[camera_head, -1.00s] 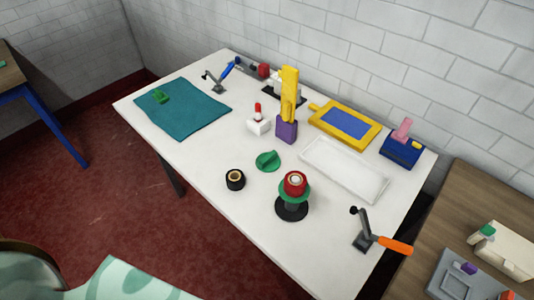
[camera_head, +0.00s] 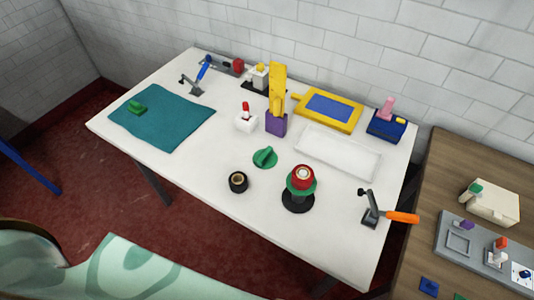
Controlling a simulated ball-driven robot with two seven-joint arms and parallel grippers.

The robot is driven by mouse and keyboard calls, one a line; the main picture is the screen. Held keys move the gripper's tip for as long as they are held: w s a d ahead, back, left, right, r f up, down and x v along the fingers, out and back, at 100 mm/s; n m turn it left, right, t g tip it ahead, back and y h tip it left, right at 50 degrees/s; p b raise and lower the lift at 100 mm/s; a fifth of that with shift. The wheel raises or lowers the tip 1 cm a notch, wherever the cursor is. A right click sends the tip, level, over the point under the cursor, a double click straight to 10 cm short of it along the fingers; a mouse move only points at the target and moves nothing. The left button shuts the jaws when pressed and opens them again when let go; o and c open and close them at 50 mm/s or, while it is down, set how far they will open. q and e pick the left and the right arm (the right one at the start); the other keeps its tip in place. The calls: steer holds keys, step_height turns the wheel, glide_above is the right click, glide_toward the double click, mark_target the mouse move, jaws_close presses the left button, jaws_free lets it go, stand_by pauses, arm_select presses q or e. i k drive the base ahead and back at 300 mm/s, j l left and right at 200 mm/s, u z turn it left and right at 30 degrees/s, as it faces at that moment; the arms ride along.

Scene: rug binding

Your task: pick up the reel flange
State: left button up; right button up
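A green disc with a raised grip (camera_head: 265,157), which looks like the reel flange, lies flat on the white table (camera_head: 215,165) near its middle. To its right, a black-based stand (camera_head: 298,203) carries a green disc (camera_head: 303,188) under a red roll (camera_head: 303,174). A black roll with a tan core (camera_head: 238,182) lies in front of the loose green disc. Neither of my grippers is in view.
A white tray (camera_head: 338,153) lies behind the stand. A clamp with an orange handle (camera_head: 390,215) sits at the right edge. A purple-based yellow tool (camera_head: 277,105) stands behind the disc. A teal mat (camera_head: 163,120) lies left. The front left tabletop is clear.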

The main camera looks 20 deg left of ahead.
mark_target(266, 159)
steer(key=k+j+z, duration=0.1)
steer(key=j+z, duration=0.2)
steer(key=j, duration=0.15)
steer(key=k+j+z, duration=0.1)
steer(key=j+z, duration=0.15)
steer(key=j, duration=0.15)
steer(key=k+j+z, duration=0.3)
steer(key=i+j, duration=0.1)
